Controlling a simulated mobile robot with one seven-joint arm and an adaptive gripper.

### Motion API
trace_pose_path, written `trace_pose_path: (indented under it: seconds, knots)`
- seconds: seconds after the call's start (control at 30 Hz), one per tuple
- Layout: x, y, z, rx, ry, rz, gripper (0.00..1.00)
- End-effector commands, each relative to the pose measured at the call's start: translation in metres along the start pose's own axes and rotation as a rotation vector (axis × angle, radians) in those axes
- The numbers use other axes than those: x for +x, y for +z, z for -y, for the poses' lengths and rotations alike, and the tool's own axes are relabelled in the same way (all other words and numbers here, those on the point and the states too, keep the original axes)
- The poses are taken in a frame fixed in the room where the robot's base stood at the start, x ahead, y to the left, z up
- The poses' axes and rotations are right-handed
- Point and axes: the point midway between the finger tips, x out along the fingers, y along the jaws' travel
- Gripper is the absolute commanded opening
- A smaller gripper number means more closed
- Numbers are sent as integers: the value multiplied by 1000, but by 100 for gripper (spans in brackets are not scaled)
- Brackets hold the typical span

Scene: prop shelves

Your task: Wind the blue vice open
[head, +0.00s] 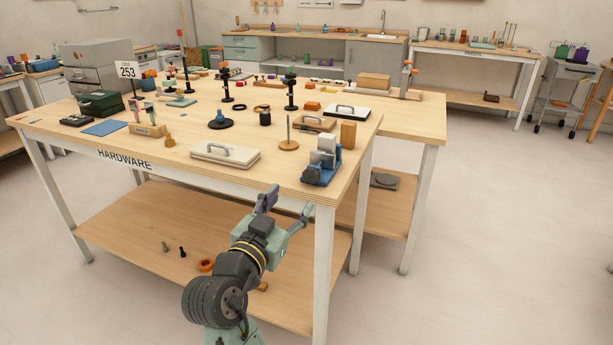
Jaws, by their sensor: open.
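The blue vice (322,165) stands at the near right corner of the wooden table marked HARDWARE. It has a blue body, pale grey jaw blocks and a dark round part at its front left. The width of its jaw gap is too small to tell. My gripper (287,203) is in front of the table's near edge, below and left of the vice. Its two fingers are spread apart with nothing between them. It does not touch the vice.
A white board with a handle (226,154) lies left of the vice. A wooden disc with an upright peg (289,144) and a wooden block (348,134) stand close behind it. The lower shelf (140,222) holds several small parts. Floor right of the table is clear.

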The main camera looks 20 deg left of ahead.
Motion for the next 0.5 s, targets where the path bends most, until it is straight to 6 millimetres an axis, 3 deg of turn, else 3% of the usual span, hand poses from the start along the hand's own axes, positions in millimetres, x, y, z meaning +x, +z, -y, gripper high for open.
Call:
trace_pose_path:
  seconds: [0.5]
  knots:
    - [86,-2,0,-2,2,1,54]
